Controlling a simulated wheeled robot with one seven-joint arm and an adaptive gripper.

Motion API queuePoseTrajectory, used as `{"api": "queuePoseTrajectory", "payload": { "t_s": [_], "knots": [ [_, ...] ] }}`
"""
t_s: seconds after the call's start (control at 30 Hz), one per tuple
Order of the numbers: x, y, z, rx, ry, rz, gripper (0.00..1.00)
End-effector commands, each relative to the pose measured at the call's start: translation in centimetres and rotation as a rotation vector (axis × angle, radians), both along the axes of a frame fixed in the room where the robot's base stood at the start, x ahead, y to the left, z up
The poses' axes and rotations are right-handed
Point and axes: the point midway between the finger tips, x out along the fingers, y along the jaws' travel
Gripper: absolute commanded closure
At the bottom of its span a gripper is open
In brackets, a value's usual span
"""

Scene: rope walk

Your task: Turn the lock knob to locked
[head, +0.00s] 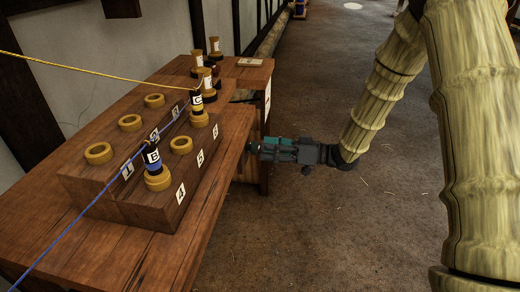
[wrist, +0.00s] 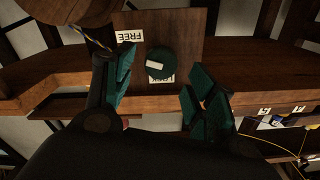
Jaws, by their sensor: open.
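The lock knob (wrist: 160,58) is a round dark green knob on a brown wooden panel (wrist: 188,30), with a short white mark across its left-centre part. An upside-down white label reading FREE (wrist: 130,35) is at its upper left in the wrist view. A second white label (wrist: 163,79) is partly covered by the knob and I cannot read it fully. My gripper (wrist: 160,76) is open, with a teal finger on each side of the knob and visible gaps. In the head view my gripper (head: 253,147) is at the bench's right side; the knob cannot be made out there.
The wooden bench (head: 150,258) carries a stepped block with yellow rings (head: 98,153) and numbered labels. A blue-banded bobbin B (head: 154,160) and a yellow-banded bobbin C (head: 197,103) stand there, with ropes running left. Open floor (head: 330,220) lies to the right.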

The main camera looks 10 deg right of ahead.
Motion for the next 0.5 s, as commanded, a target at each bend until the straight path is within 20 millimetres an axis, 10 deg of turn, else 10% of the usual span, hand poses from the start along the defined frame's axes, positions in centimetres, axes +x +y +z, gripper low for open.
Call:
{"api": "queuePoseTrajectory", "payload": {
  "t_s": [0.5],
  "knots": [
    [1.2, 2.8, 0.0, -0.001, 0.0, -0.002, 0.44]
  ]
}}
